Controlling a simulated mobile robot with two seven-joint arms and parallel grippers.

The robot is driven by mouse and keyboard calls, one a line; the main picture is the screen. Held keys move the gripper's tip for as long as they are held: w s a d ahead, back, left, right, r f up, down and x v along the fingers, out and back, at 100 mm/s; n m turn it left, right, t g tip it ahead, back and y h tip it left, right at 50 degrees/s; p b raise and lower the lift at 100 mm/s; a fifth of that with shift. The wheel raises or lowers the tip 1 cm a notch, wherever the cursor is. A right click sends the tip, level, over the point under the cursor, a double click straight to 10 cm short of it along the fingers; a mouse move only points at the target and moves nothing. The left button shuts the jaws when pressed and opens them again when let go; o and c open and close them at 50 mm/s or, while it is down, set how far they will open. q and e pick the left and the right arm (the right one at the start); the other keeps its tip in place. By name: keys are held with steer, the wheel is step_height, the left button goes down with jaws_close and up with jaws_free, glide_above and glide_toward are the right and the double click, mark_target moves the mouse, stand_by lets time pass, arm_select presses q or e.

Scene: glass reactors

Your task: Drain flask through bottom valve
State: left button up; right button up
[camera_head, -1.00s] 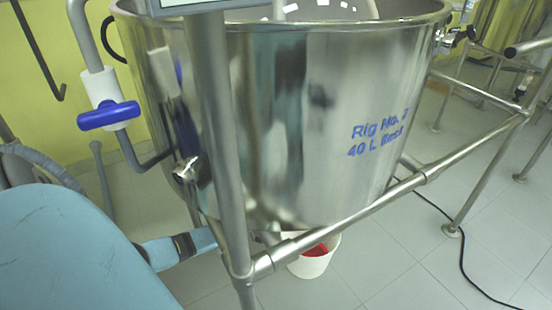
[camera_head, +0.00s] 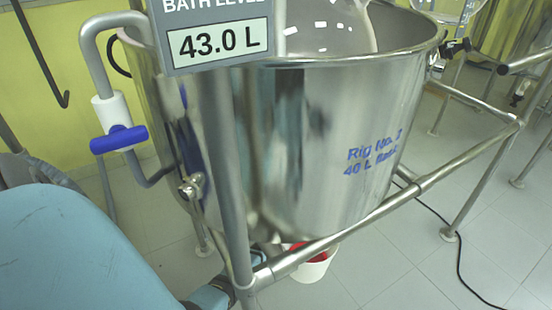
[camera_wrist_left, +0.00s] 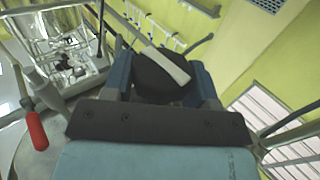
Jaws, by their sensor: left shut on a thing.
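The flask is not clearly shown; pale, shiny rounded shapes (camera_head: 330,28) appear inside the steel bath (camera_head: 310,140). A white bucket (camera_head: 313,271) with red inside stands on the floor under the bath, partly hidden by the frame rail. My left gripper (camera_wrist_left: 162,80) is shut on a dark rounded piece (camera_wrist_left: 150,84) crossed by a pale grey bar (camera_wrist_left: 165,64) in the left wrist view. In the head view the gripper is low, beside the bath's lower left; the frame post and lower edge hide its tips. The bottom valve cannot be made out. My right gripper is not in view.
A blue-handled valve (camera_head: 118,139) sits on the pipe left of the bath. A display (camera_head: 217,40) reads 43.0 L. The steel frame (camera_head: 340,237) runs close to my left arm. A red handle (camera_wrist_left: 37,130) shows in the left wrist view. A cable lies on the right floor.

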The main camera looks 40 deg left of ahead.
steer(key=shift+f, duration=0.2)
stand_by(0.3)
arm_select(q)
steer(key=o, duration=0.9)
steer(key=shift+s, duration=0.1)
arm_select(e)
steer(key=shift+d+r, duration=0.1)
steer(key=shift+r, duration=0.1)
